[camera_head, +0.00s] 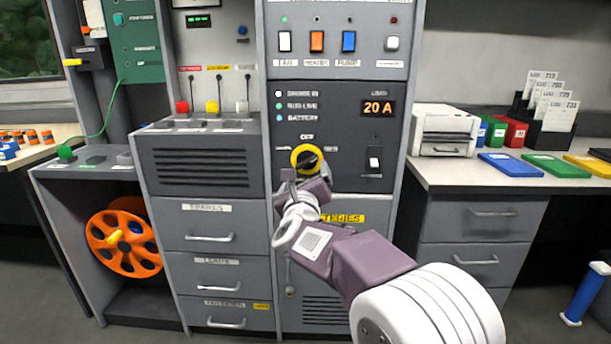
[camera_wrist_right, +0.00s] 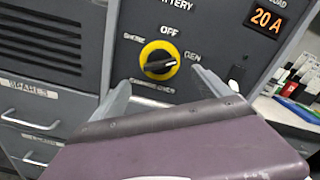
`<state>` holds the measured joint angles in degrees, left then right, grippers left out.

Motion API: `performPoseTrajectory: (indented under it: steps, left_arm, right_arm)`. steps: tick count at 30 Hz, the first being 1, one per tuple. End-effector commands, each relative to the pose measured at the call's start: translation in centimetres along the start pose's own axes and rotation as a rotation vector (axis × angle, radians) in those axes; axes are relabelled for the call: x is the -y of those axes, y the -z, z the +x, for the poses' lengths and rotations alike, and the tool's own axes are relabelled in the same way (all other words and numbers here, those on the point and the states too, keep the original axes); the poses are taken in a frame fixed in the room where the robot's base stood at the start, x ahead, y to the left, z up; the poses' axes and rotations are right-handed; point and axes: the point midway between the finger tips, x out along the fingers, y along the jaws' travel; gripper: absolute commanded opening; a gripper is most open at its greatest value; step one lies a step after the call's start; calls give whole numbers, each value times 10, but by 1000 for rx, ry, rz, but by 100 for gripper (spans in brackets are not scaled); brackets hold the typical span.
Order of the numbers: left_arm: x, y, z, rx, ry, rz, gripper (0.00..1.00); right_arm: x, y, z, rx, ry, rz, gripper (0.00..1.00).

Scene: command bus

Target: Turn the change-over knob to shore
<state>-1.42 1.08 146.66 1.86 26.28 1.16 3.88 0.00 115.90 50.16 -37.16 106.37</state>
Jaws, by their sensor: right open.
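The change-over knob (camera_head: 306,157) is a yellow disc with a black bar handle, on the dark panel below the indicator lamps. In the right wrist view the knob (camera_wrist_right: 159,60) has SHORE at its left, OFF above and GEN at its right. Its bar lies roughly sideways, one end toward the GEN side. My right gripper (camera_head: 306,173) is in front of the knob, partly covering its lower edge in the head view. In the wrist view its fingers (camera_wrist_right: 161,78) are spread apart below and either side of the knob, with nothing between them. My left gripper is not in view.
A load display (camera_head: 377,108) reads 20 A, above a rocker switch (camera_head: 374,160). A row of switches (camera_head: 317,42) is higher up. Drawers (camera_head: 210,226) and an orange reel (camera_head: 124,243) are at the left. A counter with a printer (camera_head: 443,130) is at the right.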

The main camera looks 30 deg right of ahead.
Motion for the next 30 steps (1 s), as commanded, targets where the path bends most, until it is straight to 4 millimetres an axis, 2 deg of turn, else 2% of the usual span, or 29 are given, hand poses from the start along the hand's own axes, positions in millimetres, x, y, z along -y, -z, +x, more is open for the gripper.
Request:
performPoseTrajectory:
  steps: [6,12,16,23,27,30]
  left_arm:
    - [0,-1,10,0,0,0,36]
    - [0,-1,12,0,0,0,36]
    - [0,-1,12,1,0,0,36]
    - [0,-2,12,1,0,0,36]
    - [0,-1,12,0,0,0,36]
    - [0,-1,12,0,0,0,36]
  right_arm:
    - [0,3,44,-2,3,-1,87]
    - [0,1,77,-1,1,0,87]
    - [0,1,85,-1,-1,-2,87]
    - [0,0,86,0,-1,-1,87]
    - [0,0,86,0,-1,-1,48]
    - [0,0,85,0,-1,-1,25]
